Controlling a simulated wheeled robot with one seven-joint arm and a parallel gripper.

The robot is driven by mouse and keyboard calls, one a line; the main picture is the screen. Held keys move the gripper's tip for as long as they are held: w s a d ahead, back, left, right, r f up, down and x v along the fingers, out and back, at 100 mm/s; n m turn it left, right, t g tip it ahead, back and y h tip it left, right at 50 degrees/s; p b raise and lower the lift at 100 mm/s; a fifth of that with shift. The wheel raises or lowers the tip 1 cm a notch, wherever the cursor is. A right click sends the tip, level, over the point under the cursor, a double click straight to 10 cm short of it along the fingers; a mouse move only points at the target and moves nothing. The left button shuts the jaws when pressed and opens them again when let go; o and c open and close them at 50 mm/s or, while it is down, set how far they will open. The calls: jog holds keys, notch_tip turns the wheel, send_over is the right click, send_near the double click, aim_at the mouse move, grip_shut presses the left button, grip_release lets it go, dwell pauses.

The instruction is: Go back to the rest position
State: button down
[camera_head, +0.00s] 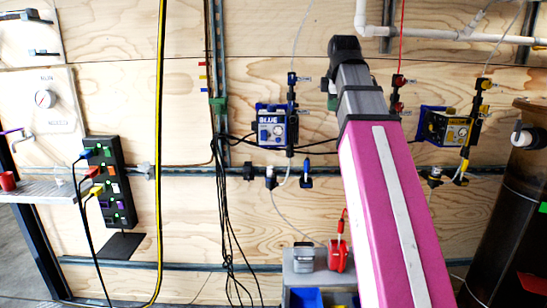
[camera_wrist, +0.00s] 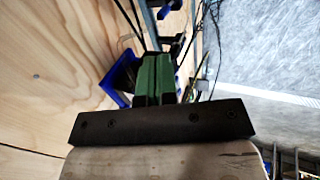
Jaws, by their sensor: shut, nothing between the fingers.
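My gripper (camera_wrist: 157,60) shows in the wrist view as two green fingers on a dark bar. The fingers are together, with nothing held between them. In the head view my pink arm link rises through the right half, with a grey joint at its top.
A blue-labelled unit (camera_head: 272,127) and a yellow-framed unit (camera_head: 445,127) hang on the plywood wall (camera_head: 110,25). A power strip (camera_head: 108,180) with plugged cables is at left. A dark tank (camera_head: 510,220) stands at right. Cables hang mid-wall.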

jog(key=w+f+m+g, duration=0.3)
jog(key=f+m, duration=0.5)
jog(key=f, duration=2.3)
jog(key=s+f+m, duration=0.3)
jog(key=f, duration=0.6)
jog(key=s+f+m+g, duration=0.1)
jog(key=s+f+m, duration=0.2)
jog(key=f, duration=0.7)
jog(key=s+f+m, duration=0.3)
jog(key=f, duration=0.7)
jog(key=shift+s+g, duration=0.4)
jog(key=shift+d+f, duration=0.1)
jog(key=shift+d, duration=0.05)
